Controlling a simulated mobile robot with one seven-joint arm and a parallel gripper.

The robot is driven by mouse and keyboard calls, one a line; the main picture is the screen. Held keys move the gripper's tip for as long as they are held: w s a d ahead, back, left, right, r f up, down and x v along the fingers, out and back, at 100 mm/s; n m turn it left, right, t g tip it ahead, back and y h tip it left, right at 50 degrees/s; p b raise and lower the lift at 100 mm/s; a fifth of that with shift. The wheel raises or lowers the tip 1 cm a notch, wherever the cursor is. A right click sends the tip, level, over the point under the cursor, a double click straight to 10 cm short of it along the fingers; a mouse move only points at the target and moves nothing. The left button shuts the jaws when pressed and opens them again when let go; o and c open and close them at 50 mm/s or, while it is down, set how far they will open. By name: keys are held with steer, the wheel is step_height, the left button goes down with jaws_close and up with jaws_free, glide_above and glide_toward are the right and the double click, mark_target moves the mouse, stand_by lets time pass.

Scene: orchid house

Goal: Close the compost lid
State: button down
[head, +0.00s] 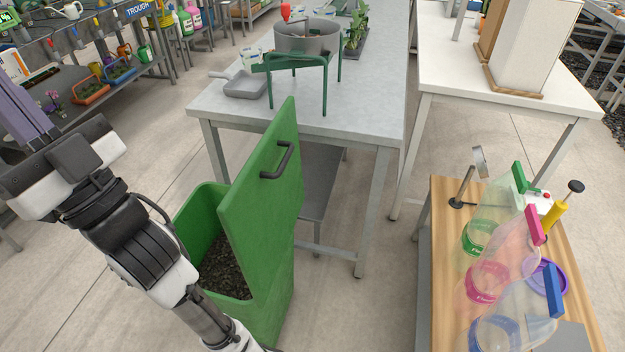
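The green compost bin (203,217) stands on the floor left of centre, with dark compost (228,268) showing inside. Its green lid (262,215) is open and stands up steeply along the bin's right side. A dark bar handle (277,160) is on the lid's face near the top. My gripper (22,108) is at the far left, up and left of the bin and well apart from the lid. Its fingers point away to the upper left and run near the picture's edge, so their opening cannot be made out. My arm hides part of the bin's left side.
A grey metal table (230,105) stands close behind the lid, bearing a scoop (245,85) and a sieve on a green stand (326,85). A wooden-topped bench (448,225) with clear coloured-rim containers is at right. Floor (350,310) between bin and bench is clear.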

steer(key=w+d+f+m+t+h+b, duration=0.2)
steer(key=w+d+f+m+t+h, duration=0.3)
steer(key=w+d+f+m+h, duration=1.15)
steer(key=s+d+f+m+g+h+b, duration=0.25)
steer(key=d+f+m, duration=0.55)
steer(key=d+f, duration=0.95)
steer(key=w+a+r+p, duration=0.1)
steer(key=w+a+p, duration=0.4)
steer(key=w+a, duration=0.2)
steer(key=w, duration=0.2)
steer(key=shift+w+a+r+y, duration=0.3)
steer(key=shift+w+a+r, duration=0.05)
steer(key=shift+a+r, duration=0.05)
steer(key=shift+a+r, duration=0.1)
